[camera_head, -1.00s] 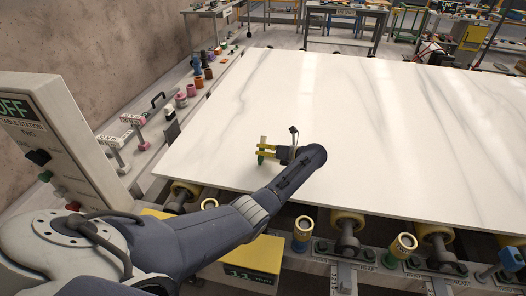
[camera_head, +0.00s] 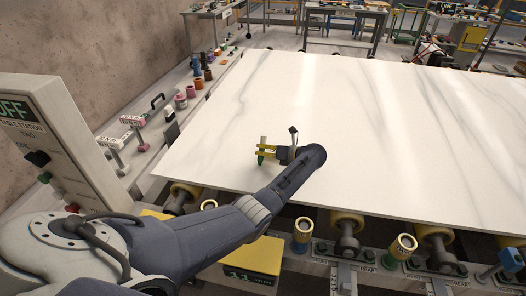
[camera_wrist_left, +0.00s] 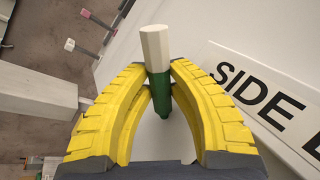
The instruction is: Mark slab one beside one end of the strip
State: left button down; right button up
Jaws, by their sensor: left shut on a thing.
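A white marble slab (camera_head: 370,130) lies flat on rollers and fills the middle of the head view. My left gripper (camera_head: 264,151) is over the slab's near left part, its yellow fingers shut on a green and white marker (camera_head: 262,143). In the left wrist view the marker (camera_wrist_left: 156,55) stands between the yellow fingers (camera_wrist_left: 160,85), white end toward the camera and green part lower. A strip with black lettering reading "SIDE" (camera_wrist_left: 265,95) shows at the right of that view. Whether the marker's tip touches the slab cannot be told. My right gripper is not in view.
Yellow rollers (camera_head: 345,222) and cup-like holders (camera_head: 400,248) line the slab's near edge. A control box marked OFF (camera_head: 40,130) stands at the left. Small tools and coloured pots (camera_head: 185,97) sit along the left ledge. The slab's right side is clear.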

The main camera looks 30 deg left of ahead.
pick_arm(q)
jog(key=shift+w+a, duration=0.3)
jog(key=shift+w, duration=0.5)
dwell(1.9)
jog(key=shift+r, duration=3.55)
